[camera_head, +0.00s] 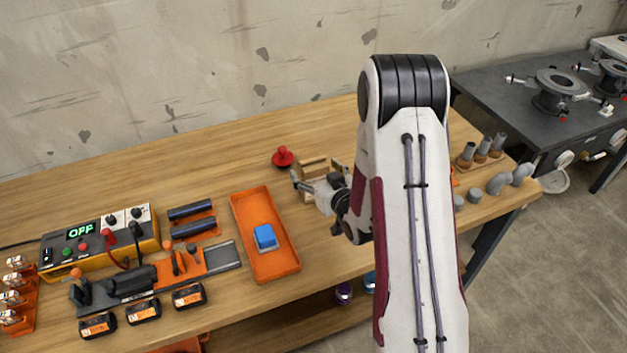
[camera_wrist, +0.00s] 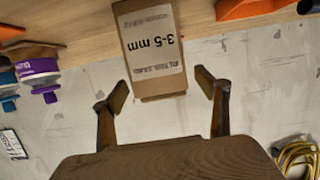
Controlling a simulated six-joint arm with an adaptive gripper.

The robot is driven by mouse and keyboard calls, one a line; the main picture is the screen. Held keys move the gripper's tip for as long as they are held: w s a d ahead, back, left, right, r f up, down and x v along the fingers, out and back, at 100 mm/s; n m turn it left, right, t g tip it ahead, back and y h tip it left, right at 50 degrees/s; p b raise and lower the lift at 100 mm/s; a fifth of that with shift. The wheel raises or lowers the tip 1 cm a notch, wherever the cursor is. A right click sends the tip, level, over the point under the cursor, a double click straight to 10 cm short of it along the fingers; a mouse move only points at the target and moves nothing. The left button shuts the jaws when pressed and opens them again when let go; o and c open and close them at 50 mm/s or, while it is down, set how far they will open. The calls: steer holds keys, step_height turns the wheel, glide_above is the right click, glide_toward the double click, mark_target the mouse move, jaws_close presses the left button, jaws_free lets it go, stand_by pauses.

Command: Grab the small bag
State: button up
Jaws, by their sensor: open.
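A small brown packet (camera_wrist: 153,50), which I take as the small bag, has a pale printed label reading "3-5 mm" upside down. It is in the upper middle of the wrist view, against a wooden surface. My gripper (camera_wrist: 163,90) is open, its two fingers apart to the left and right of the packet's near end. Nothing is gripped. I cannot tell whether the fingers touch it.
On the wooden bench stand an orange tray (camera_head: 239,220) with a blue box (camera_head: 265,237), a red knob (camera_head: 283,157) and a control box (camera_head: 97,237). Purple (camera_head: 343,292) and blue containers are below the bench top. A purple-lidded container (camera_wrist: 38,72) is left in the wrist view.

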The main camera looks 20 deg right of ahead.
steer(key=shift+x, duration=0.8)
steer(key=c, duration=1.7)
steer(key=shift+w+r, duration=0.1)
steer(key=shift+r, duration=0.05)
steer(key=shift+c, duration=1.3)
steer(key=shift+r, duration=0.2)
steer(key=shift+r, duration=4.8)
